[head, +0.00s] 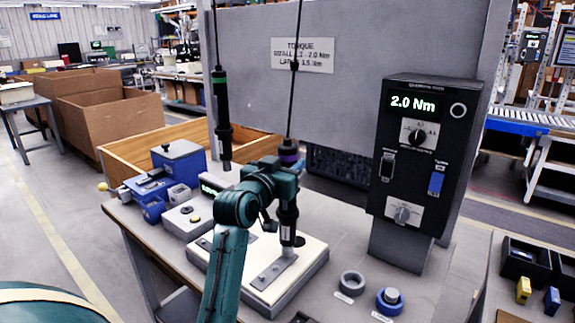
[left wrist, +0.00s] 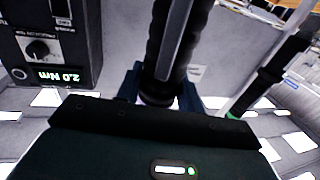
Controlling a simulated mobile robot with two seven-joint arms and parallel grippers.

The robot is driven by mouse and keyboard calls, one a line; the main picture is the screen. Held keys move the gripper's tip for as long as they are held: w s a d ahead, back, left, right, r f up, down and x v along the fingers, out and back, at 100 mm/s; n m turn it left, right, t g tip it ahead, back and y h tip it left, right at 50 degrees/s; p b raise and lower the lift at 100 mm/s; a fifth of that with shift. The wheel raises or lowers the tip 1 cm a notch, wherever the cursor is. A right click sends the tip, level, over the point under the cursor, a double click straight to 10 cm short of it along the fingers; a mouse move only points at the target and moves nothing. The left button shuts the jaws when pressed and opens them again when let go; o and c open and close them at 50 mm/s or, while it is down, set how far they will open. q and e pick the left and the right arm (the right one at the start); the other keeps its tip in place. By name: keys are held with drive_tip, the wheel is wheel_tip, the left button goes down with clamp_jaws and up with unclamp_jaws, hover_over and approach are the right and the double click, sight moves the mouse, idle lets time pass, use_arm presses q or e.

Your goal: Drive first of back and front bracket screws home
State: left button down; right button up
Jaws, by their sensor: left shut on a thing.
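My left gripper (head: 287,178) is shut on the screwdriver with a purple band (head: 288,152), which hangs upright from a cable. In the left wrist view its dark body (left wrist: 172,45) stands between my fingers. Its lower end (head: 288,225) is over the grey bracket (head: 272,272) on the pale fixture block (head: 308,268). I cannot tell whether the bit touches a screw, and the screws are too small to make out. A second screwdriver with a green band (head: 221,105) hangs free to the left; it also shows in the left wrist view (left wrist: 262,82). My right gripper is not in view.
The black torque controller (head: 420,160) reads 2.0 Nm, right of the fixture. Blue boxes (head: 180,160) and a grey unit (head: 187,222) stand to the left. Two round holders (head: 352,283), (head: 390,300) sit in front at right. A grey panel (head: 350,100) stands behind.

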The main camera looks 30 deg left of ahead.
use_arm(q)
drive_tip(key=shift+f, duration=0.7)
idle(0.3)
drive_tip(key=shift+f+b, duration=0.1)
drive_tip(key=shift+b, duration=0.2)
